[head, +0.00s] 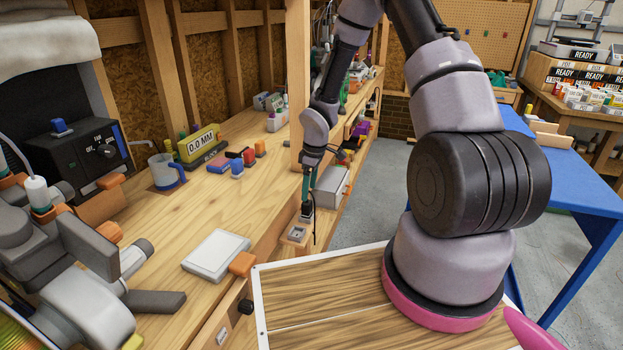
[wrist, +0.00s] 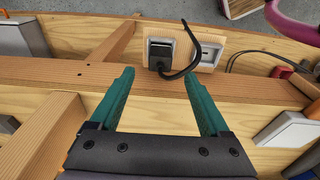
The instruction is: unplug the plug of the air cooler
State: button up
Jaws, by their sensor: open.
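In the wrist view a black plug (wrist: 160,50) sits in the left socket of an outlet board (wrist: 208,65). The right socket (wrist: 211,54) is empty. My gripper (wrist: 158,74) is open, its two teal fingers apart with nothing between them. The fingertips are on the near side of the plug, with a gap visible between them and it. In the head view my gripper (head: 307,188) reaches down just above the outlet board (head: 296,235), partly hiding the plug. No air cooler can be clearly identified.
A wooden beam (wrist: 60,72) runs across below the outlet. A grey box (head: 332,188) stands beyond the gripper. A blue table (head: 570,180) stands right.

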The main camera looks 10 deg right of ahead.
aim_at(307, 202)
jog(key=f, duration=0.7)
jog(key=shift+w+a, duration=0.25)
jog(key=shift+a, duration=0.15)
grip_shut()
jog(key=shift+r, duration=2.25)
